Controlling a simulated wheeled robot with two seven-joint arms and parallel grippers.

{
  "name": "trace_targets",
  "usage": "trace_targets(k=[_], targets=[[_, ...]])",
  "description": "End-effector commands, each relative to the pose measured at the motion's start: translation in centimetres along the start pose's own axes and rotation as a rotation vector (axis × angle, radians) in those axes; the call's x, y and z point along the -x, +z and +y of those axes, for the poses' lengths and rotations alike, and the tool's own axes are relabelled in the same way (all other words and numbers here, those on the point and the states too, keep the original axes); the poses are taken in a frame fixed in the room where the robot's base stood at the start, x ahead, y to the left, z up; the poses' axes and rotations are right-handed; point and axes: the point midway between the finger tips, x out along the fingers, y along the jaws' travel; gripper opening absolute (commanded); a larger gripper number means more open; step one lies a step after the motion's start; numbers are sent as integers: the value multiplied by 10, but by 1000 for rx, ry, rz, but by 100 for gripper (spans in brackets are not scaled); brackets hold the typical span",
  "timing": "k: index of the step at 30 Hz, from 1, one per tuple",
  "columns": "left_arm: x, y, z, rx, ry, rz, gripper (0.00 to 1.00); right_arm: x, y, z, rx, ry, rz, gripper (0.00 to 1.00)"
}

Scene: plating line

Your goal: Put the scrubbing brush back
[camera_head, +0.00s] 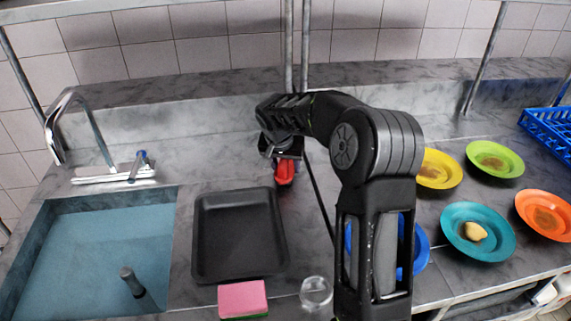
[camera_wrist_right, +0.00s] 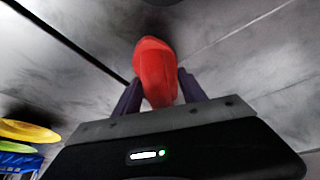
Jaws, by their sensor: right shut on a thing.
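A red thing (camera_head: 285,172), which looks like the scrubbing brush, is in my right gripper (camera_head: 283,158), behind the black tray and over the grey counter. In the right wrist view the two dark fingers (camera_wrist_right: 160,92) are shut on its red body (camera_wrist_right: 155,72). No bristles show; its underside is hidden, and I cannot tell whether it touches the counter. My left gripper is not in view.
A black tray (camera_head: 200,240) lies beside the water-filled sink (camera_head: 85,250). A pink sponge (camera_head: 242,299) and a clear glass (camera_head: 316,292) are in front. Several coloured plates, including a teal one (camera_head: 455,215), and a blue rack (camera_head: 548,130) are at right.

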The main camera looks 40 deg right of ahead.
Motion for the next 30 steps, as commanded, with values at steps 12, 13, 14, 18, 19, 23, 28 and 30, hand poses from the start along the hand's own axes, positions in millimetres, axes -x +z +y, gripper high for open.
trace_targets(k=[12,13,14,18,19,23,28,30], targets=[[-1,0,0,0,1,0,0,-1,0,0,0,0,0,70],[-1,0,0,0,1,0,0,-1,1,0,0,0,0,70],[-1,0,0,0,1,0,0,-1,1,0,0,0,0,70],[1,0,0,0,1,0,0,1,0,0,0,0,0,70],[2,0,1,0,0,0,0,2,-1,0,0,0,0,70],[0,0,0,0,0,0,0,10,-1,0,0,-1,2,70],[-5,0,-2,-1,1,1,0,39,-1,-1,-1,-3,4,70],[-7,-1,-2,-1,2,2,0,54,-1,-1,0,-4,4,70]])
